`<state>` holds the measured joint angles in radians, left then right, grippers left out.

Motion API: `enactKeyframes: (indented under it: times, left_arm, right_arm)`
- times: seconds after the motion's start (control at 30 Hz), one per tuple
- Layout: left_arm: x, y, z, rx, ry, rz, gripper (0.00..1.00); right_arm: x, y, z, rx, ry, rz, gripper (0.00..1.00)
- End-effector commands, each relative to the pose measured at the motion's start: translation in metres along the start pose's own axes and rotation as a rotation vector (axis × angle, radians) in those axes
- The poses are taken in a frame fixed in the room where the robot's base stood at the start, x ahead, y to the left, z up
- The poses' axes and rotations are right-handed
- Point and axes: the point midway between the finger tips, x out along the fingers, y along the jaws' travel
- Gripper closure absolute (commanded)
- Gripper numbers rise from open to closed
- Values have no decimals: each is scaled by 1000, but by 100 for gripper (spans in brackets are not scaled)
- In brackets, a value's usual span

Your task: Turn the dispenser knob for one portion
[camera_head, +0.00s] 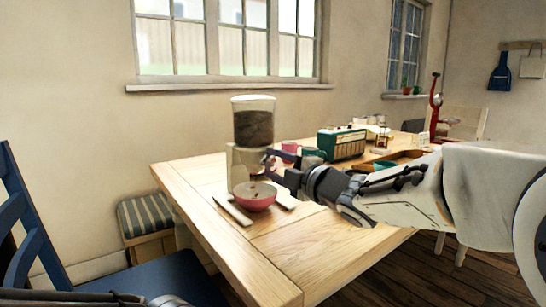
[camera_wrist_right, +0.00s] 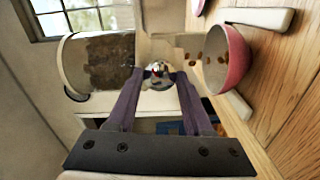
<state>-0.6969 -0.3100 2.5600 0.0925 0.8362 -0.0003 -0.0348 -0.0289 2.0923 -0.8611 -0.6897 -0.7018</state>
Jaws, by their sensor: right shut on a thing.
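The dispenser (camera_head: 243,160) stands on the wooden table, with a clear hopper (camera_head: 253,125) part full of brown pieces. A pink bowl (camera_head: 257,202) sits under its outlet. In the right wrist view, the shiny round knob (camera_wrist_right: 158,72) is between the purple fingers of my right gripper (camera_wrist_right: 159,84), which is shut on it. The hopper (camera_wrist_right: 103,62) is at left and the bowl (camera_wrist_right: 237,60) at right, with several brown pieces in and near its mouth. In the head view my right gripper (camera_head: 271,164) reaches the dispenser from the right. My left gripper is not in view.
The wooden table (camera_head: 285,255) has free room in front of the dispenser. A green radio (camera_head: 342,145) and a pink cup (camera_head: 289,147) stand behind it. A blue chair (camera_head: 30,215) and a cushioned bench (camera_head: 145,215) are at left.

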Motion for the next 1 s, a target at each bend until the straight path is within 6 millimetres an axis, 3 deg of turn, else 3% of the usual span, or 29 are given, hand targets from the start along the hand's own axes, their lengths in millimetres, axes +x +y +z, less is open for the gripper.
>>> enactKeyframes:
  times: [1.0]
  left_arm:
    - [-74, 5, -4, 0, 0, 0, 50]
  right_arm:
    - [0, 0, -1, 905, -2, -4, 100]
